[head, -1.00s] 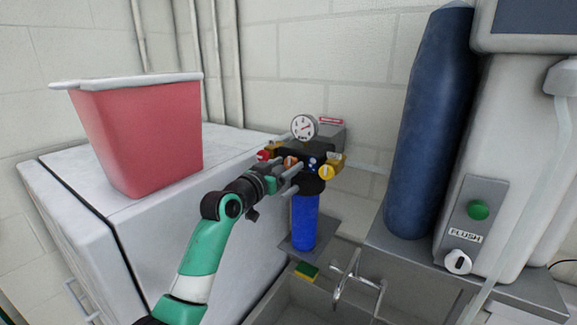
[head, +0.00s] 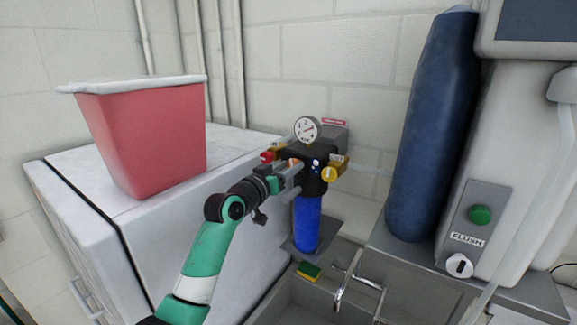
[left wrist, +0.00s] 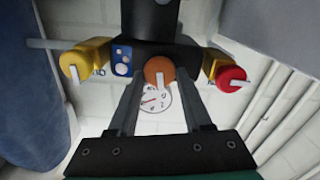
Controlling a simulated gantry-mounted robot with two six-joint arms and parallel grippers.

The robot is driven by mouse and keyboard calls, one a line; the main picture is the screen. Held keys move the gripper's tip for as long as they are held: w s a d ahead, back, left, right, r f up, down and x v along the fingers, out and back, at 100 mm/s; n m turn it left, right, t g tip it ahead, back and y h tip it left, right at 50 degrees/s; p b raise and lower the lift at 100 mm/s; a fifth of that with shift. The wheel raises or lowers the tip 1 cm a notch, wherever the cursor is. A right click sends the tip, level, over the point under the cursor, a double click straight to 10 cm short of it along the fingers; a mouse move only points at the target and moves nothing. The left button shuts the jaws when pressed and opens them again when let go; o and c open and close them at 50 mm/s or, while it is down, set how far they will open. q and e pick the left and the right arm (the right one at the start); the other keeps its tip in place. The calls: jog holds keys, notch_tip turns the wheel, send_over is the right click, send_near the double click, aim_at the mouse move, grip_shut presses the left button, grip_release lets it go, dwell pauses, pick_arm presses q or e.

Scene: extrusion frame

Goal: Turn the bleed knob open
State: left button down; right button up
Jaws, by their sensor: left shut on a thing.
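A filter unit with a black head (head: 314,172) and a blue bowl (head: 306,222) stands against the wall. An orange knob (left wrist: 159,70) sits at the middle of its front, with a pale pointer mark pointing down in the left wrist view. I take it for the bleed knob, but no label on it is readable. My left gripper (left wrist: 160,84) is shut on it, one finger on each side; in the head view the gripper (head: 294,172) partly hides the knob. My right gripper is not in view.
A yellow knob (head: 329,174) and a red knob (head: 267,156) flank the orange one closely. A round gauge (head: 306,129) stands above. A sink with a tap (head: 345,285) lies below, a blue cylinder (head: 430,130) at right, a red bin (head: 145,140) at left.

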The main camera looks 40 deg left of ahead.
pick_arm(q)
jog(key=n+p, duration=0.1)
jog(key=n, duration=0.2)
jog(key=shift+a+n, duration=0.1)
jog(key=shift+n, duration=0.2)
jog(key=n, duration=0.4)
jog(key=shift+f+n, duration=0.1)
jog(key=shift+n, duration=0.2)
jog(key=n, duration=0.3)
jog(key=shift+f, duration=0.1)
jog(key=shift+a+n, duration=0.1)
jog(key=shift+n, duration=2.1)
jog(key=shift+f, duration=0.1)
jog(key=shift+c, duration=1.8)
grip_release()
